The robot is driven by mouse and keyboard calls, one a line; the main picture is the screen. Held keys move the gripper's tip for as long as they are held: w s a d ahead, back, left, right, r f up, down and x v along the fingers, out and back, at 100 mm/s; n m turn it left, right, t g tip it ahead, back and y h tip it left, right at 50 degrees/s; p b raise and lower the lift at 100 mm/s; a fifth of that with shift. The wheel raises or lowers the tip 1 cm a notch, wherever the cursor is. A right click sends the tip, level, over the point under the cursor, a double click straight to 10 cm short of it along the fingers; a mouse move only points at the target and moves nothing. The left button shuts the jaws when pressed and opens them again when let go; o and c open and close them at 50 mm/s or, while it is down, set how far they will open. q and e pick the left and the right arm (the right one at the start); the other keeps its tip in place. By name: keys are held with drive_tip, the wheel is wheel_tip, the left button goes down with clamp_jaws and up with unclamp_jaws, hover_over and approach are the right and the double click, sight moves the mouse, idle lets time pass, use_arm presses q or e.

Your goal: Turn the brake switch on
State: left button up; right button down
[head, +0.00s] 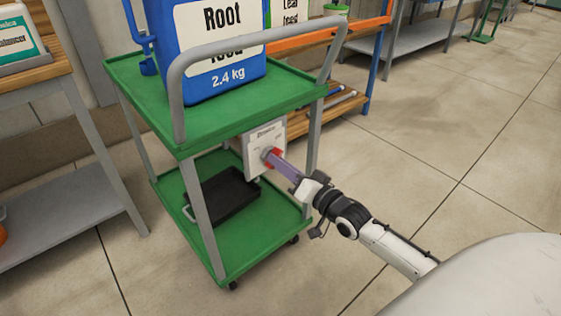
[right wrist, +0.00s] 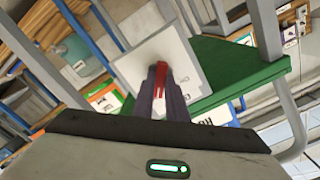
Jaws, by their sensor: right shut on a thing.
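The brake switch is a red handle (head: 271,155) on a pale square plate (head: 264,148) fixed to the side of the green cart, under its top shelf. In the right wrist view the red handle (right wrist: 161,76) stands out from the plate (right wrist: 190,62). My right gripper (head: 276,158) comes in from the right in the head view, its fingers shut on the red handle. In the right wrist view its two dark fingers (right wrist: 161,85) sit on either side of the handle. The small print on the plate is too blurred to read. My left gripper is not in view.
The green cart (head: 128,73) carries a blue "Root" feed container (head: 205,70) on top and a black tray (head: 222,196) below. A grey-legged bench (head: 72,200) stands left. An orange-railed rack (head: 350,105) stands behind. Floor to the right is clear.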

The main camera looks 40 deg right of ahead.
use_arm(q)
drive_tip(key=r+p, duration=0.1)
drive_tip(key=p, duration=0.2)
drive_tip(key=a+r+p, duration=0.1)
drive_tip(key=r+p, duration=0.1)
drive_tip(key=p, duration=0.2)
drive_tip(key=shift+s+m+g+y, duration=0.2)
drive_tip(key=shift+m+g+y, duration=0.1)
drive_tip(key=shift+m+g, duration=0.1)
use_arm(e)
drive_tip(key=n, duration=1.6)
drive_tip(key=shift+n, duration=0.6)
drive_tip(key=c, duration=1.8)
unclamp_jaws()
drive_tip(key=shift+o, duration=0.2)
drive_tip(key=shift+s, duration=0.15)
use_arm(q)
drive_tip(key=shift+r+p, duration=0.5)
drive_tip(key=shift+p, duration=0.2)
use_arm(e)
drive_tip(key=s, duration=1)
drive_tip(key=shift+d, duration=0.45)
